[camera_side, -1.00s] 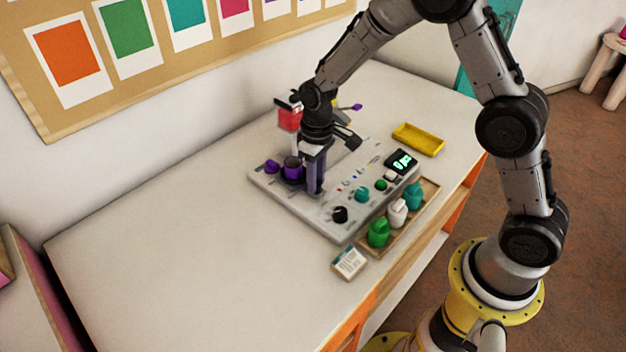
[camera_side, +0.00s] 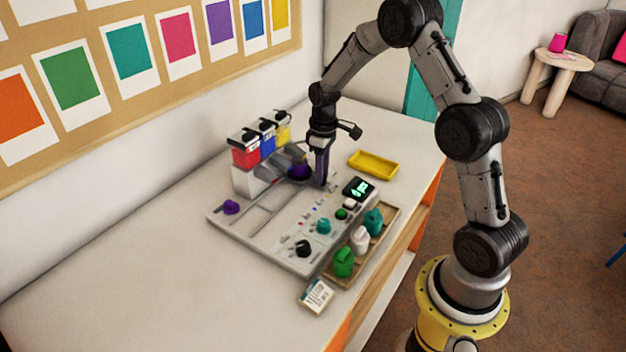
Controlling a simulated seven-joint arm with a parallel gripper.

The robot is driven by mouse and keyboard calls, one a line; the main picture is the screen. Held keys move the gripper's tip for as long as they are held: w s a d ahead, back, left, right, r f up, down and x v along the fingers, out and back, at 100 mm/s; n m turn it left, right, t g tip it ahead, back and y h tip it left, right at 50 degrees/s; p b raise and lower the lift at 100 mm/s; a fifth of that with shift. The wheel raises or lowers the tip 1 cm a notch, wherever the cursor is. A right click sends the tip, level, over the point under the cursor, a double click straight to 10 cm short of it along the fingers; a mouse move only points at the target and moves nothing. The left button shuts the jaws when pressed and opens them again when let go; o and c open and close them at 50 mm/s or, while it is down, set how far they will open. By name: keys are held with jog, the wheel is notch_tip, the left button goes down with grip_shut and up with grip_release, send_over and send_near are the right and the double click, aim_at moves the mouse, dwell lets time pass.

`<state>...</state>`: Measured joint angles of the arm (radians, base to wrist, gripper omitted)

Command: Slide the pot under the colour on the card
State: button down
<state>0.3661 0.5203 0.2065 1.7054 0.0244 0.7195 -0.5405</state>
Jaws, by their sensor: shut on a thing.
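The dark pot (camera_side: 299,170) with purple in it stands at the back right of the grey board (camera_side: 275,256), in front of the dispensers. My gripper (camera_side: 318,178) points down at its right side and is shut on it; the contact is partly hidden. The red dispenser (camera_side: 245,157), blue dispenser (camera_side: 267,145) and yellow dispenser (camera_side: 283,133) stand in a row behind the board. The pot is nearest the yellow end; I cannot tell whether it is directly beneath a spout. A small white card (camera_side: 316,296) lies by the board's front corner; its print is unreadable.
A purple knob (camera_side: 231,207) sits at the board's left. The board also carries a lit display (camera_side: 358,188), a teal knob (camera_side: 323,226) and a black knob (camera_side: 303,248). A wooden tray (camera_side: 377,243) holds green, white and teal bottles. A yellow tray (camera_side: 373,164) lies at right.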

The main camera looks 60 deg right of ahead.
jog(key=shift+d+r, duration=0.1)
jog(key=shift+d, duration=0.45)
jog(key=c, duration=0.6)
grip_release()
notch_tip(320, 180, up, 14)
